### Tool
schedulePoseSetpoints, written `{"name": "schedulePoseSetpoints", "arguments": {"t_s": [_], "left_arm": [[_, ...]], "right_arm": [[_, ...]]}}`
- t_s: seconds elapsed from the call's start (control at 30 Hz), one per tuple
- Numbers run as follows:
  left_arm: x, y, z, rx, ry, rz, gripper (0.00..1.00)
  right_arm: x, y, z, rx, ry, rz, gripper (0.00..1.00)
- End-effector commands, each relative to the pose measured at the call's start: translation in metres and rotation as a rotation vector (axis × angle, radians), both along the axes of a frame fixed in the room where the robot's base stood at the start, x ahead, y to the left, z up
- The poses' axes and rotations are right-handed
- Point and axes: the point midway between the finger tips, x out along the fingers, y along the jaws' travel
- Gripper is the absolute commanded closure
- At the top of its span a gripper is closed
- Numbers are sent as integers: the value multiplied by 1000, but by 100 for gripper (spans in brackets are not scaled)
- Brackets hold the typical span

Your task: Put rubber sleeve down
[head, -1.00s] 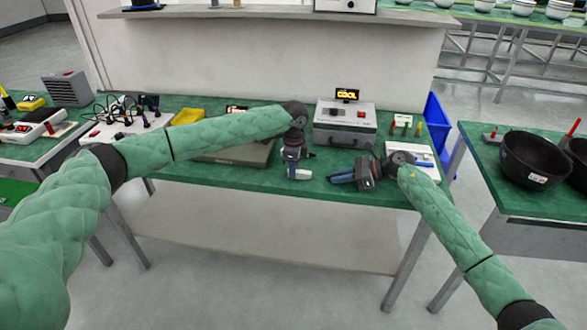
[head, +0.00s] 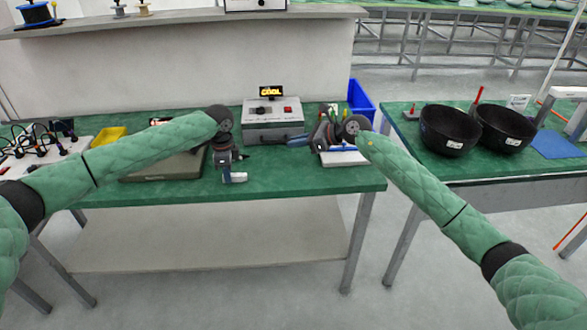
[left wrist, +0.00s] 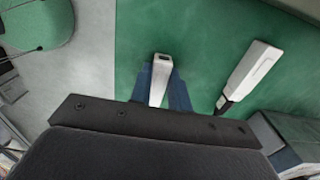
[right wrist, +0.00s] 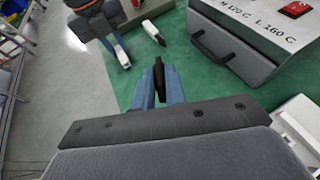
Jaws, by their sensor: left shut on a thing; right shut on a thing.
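My right gripper (right wrist: 160,92) is shut on a small black piece, which looks like the rubber sleeve (right wrist: 159,75), held upright between the blue fingertips. In the head view the right gripper (head: 300,140) is in front of the grey instrument's right side; the sleeve is too small to tell there. My left gripper (left wrist: 163,92) is shut on a white stick-like part (left wrist: 160,75). In the head view the left gripper (head: 230,172) is over the bench's front part, left of the instrument. A second white part with a dark tip (left wrist: 250,70) lies on the green mat near it.
A white tray (head: 345,158) lies under my right arm. A yellow tray (head: 108,137) is at the left. Black bowls (head: 449,128) stand on the right table.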

Motion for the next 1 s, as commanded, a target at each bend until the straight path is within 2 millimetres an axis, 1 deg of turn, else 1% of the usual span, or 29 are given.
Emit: {"name": "schedulePoseSetpoints", "arguments": {"t_s": [0.1, 0.3, 0.53, 0.73, 0.8, 1.0], "left_arm": [[0, 0, 0, 0, 0, 0, 100], [0, 0, 0, 0, 0, 0, 100], [0, 0, 0, 0, 0, 0, 100], [0, 0, 0, 0, 0, 0, 100], [0, 0, 0, 0, 0, 0, 100], [0, 0, 0, 0, 0, 0, 100]], "right_arm": [[-1, 0, -22, 2, 4, -4, 100], [0, 0, -49, 2, 1, -3, 100], [0, 0, -64, 1, 1, -2, 100], [0, 0, -89, 1, 3, -1, 100], [0, 0, -93, 1, 1, -2, 100], [0, 0, -93, 0, 0, -1, 100]]}}
